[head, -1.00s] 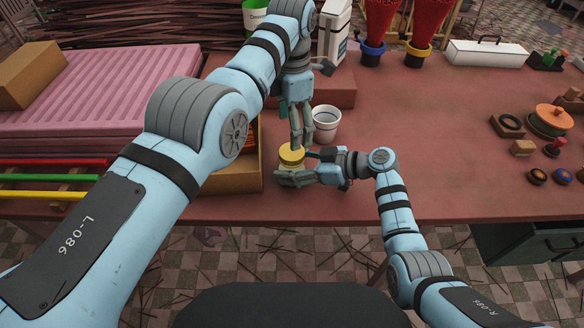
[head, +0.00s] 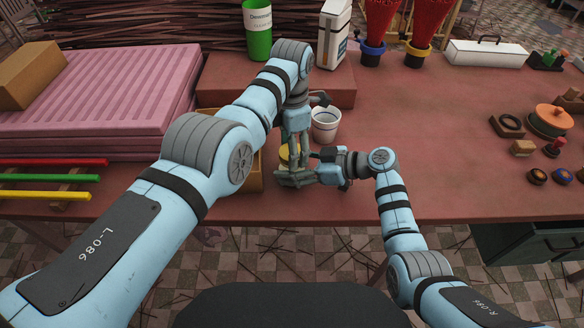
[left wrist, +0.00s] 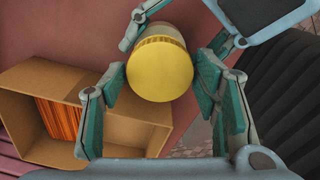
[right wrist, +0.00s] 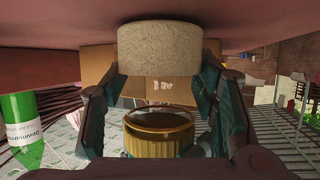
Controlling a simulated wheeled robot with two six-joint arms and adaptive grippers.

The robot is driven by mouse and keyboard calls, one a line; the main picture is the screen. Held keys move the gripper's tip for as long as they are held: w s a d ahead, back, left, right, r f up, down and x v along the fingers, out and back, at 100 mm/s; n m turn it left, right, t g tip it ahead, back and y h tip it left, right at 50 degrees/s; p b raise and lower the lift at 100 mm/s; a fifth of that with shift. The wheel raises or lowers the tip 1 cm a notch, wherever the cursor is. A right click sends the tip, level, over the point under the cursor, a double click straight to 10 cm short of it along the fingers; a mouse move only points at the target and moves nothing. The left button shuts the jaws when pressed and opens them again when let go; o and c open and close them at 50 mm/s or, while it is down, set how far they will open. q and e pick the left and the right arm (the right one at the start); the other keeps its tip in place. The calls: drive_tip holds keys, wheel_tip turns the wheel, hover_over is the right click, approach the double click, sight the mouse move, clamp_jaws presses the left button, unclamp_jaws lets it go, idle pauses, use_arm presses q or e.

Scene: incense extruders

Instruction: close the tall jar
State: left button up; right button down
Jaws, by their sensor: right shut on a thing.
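The tall jar is a pale beige cylinder (right wrist: 160,50), upright on the table in the upside-down right wrist view. My right gripper (right wrist: 161,82) is shut on it, one finger on each side; in the head view this gripper (head: 294,178) is low near the table's front edge. The yellow lid (right wrist: 160,140) hangs apart from the jar, above its top, hollow side toward it. In the left wrist view the lid (left wrist: 160,69) lies between the fingers of my left gripper (left wrist: 160,75), which is shut on it from above. In the head view the fingers mostly hide lid and jar.
An open cardboard box (left wrist: 50,95) with orange sticks stands beside the jar. A white cup (head: 326,124) is close behind my grippers. A green container (head: 257,35) and a white bottle (head: 333,40) stand on the raised block (head: 225,88).

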use_arm(q)
drive_tip(key=c, duration=0.5)
use_arm(e)
drive_tip(key=shift+f, duration=0.1)
use_arm(q)
drive_tip(key=m, duration=0.4)
drive_tip(key=shift+c, duration=0.2)
drive_tip(key=m, duration=1.3)
drive_tip(key=shift+m, duration=0.3)
drive_tip(key=m, duration=0.5)
drive_tip(key=shift+f, duration=0.1)
drive_tip(key=m, duration=0.4)
drive_tip(key=shift+d+m, duration=0.1)
drive_tip(key=shift+m, duration=0.2)
drive_tip(key=m, duration=2.2)
drive_tip(key=shift+m, duration=0.4)
drive_tip(key=m, duration=0.3)
drive_tip(key=shift+m, duration=0.3)
drive_tip(key=o, duration=1.3)
